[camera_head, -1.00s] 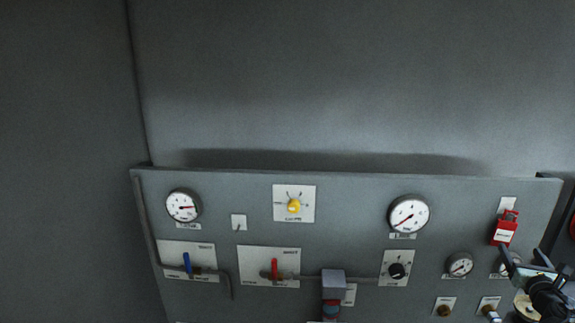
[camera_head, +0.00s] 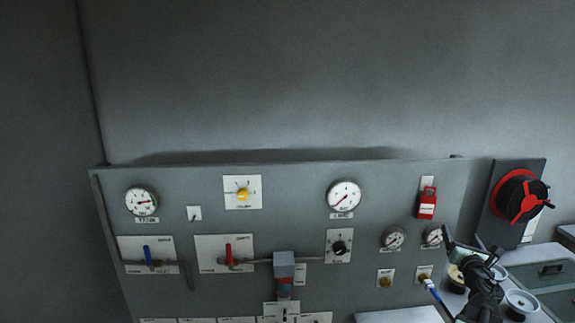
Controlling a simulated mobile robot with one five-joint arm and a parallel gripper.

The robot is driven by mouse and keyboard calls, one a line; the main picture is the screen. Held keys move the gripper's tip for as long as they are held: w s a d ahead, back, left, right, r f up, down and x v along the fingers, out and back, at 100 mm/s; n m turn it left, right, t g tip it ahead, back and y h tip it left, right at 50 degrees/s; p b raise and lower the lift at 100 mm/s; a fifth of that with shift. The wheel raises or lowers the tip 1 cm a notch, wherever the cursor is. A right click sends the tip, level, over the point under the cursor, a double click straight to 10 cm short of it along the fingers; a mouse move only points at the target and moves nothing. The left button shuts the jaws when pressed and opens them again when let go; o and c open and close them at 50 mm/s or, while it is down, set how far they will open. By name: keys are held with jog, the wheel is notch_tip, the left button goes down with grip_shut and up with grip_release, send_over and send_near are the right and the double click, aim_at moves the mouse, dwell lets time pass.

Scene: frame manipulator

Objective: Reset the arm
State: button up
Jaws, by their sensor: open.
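My gripper (camera_head: 468,244) is at the lower right, in front of the right edge of the grey control panel (camera_head: 300,185). Its jaws are open, with the fingers pointing up and left, and I see nothing between them. My dark arm runs down from it to the bottom edge of the view. The gripper lies below a red padlock-like tag (camera_head: 427,203) and beside a small gauge (camera_head: 433,237). I cannot tell whether it touches the panel.
The panel carries a yellow knob (camera_head: 243,195), a blue lever (camera_head: 147,255), a red lever (camera_head: 229,256) and a black knob (camera_head: 340,248). A red and black handwheel (camera_head: 522,199) is at the right. Round containers (camera_head: 520,304) stand below it. The upper wall is clear.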

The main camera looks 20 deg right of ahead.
jog(key=w+a+f+m+g+h+b, duration=0.1)
jog(key=w+a+f+m+g+b, duration=0.4)
jog(key=w+a+f+m, duration=0.8)
jog(key=w+a+f+m+g+y+b, duration=0.35)
jog(key=a+f+m, duration=0.55)
jog(key=a, duration=0.4)
jog(key=s+a+f+m+g+y+b, duration=0.1)
jog(key=a+f+y, duration=0.2)
jog(key=a+f, duration=0.5)
jog(key=a+f+m+g+y+b, duration=0.1)
jog(key=a+f+y, duration=0.15)
jog(key=a, duration=0.85)
jog(key=s+a+f+m+g+y+b, duration=0.1)
jog(key=s+a+f+g, duration=0.1)
jog(key=a, duration=0.7)
jog(key=s+a+f+m+g+y+b, duration=0.1)
jog(key=s+a, duration=0.4)
jog(key=a, duration=0.5)
notch_tip(320, 180, down, 2)
jog(key=shift+s+f+g+y, duration=0.1)
jog(key=shift+s+g+y, duration=0.1)
jog(key=shift+g+y, duration=0.45)
